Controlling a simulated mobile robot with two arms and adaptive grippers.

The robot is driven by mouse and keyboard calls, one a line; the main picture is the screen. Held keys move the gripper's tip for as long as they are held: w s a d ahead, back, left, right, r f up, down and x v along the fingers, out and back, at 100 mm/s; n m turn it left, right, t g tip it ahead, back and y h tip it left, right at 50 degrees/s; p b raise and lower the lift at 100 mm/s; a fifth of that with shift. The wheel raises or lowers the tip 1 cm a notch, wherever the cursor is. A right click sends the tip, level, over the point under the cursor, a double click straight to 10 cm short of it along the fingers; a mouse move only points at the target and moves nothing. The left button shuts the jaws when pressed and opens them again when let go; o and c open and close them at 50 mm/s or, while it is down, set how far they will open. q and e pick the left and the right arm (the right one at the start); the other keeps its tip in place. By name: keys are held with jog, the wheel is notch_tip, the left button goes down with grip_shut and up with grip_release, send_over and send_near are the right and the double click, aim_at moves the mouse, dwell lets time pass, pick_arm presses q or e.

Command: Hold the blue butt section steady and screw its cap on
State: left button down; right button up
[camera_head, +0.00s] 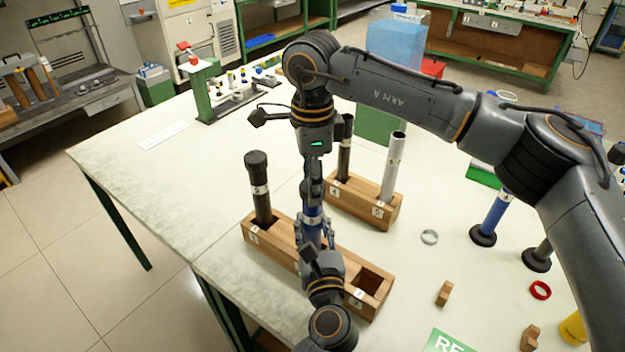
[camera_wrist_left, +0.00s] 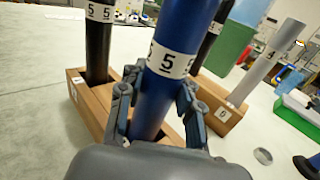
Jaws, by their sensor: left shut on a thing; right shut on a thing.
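The blue butt section (camera_head: 311,216) stands upright in the middle of the front wooden rack (camera_head: 283,246). In the left wrist view the blue butt section (camera_wrist_left: 160,88) carries a white label with a 5. My left gripper (camera_head: 313,234) is shut around it above the rack, and its fingers flank the tube in the left wrist view. My right gripper (camera_head: 314,185) points straight down over the top of the tube and is shut. The cap is mostly hidden between its fingers, so I cannot tell how far it sits on the tube.
A black capped rod (camera_head: 260,185) stands in the rack's left slot; its right slot is empty. A second rack (camera_head: 345,205) behind holds a dark rod and a grey tube (camera_head: 392,165). A grey ring (camera_head: 429,237), red ring (camera_head: 540,290) and blue tube on a dark base (camera_head: 493,214) are right.

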jog(key=o, duration=1.4)
jog(key=shift+c, duration=0.2)
jog(key=shift+r, duration=0.15)
notch_tip(320, 180, up, 12)
jog(key=shift+w, duration=0.1)
pick_arm(q)
jog(key=c, duration=0.8)
grip_release()
